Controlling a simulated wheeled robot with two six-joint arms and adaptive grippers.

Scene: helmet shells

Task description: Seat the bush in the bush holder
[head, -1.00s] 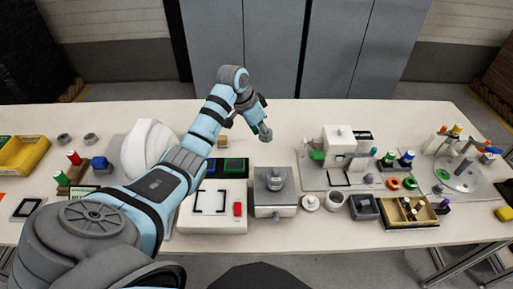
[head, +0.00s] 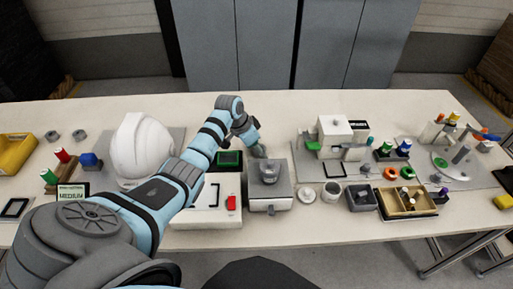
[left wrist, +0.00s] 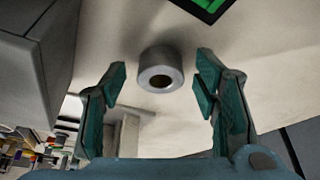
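A grey ring-shaped bush (left wrist: 161,68) with a dark hole stands on the pale table in the left wrist view. My left gripper (left wrist: 160,82) is open, with its teal fingers apart on either side of the bush and a visible gap to each. In the head view my left gripper (head: 258,151) is low over the table, just behind the grey box-shaped unit (head: 258,190); the bush is not clear there. I cannot tell for sure which part is the bush holder; a round pale part (head: 307,195) and a ringed part (head: 331,193) stand right of the unit. My right gripper is out of view.
The grey unit's side (left wrist: 35,60) is close to my left finger in the wrist view. A green-screened panel (head: 229,158) is beside the gripper. A white helmet shell (head: 138,150) stands left. A wooden divided tray (head: 408,202) and fixtures fill the right.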

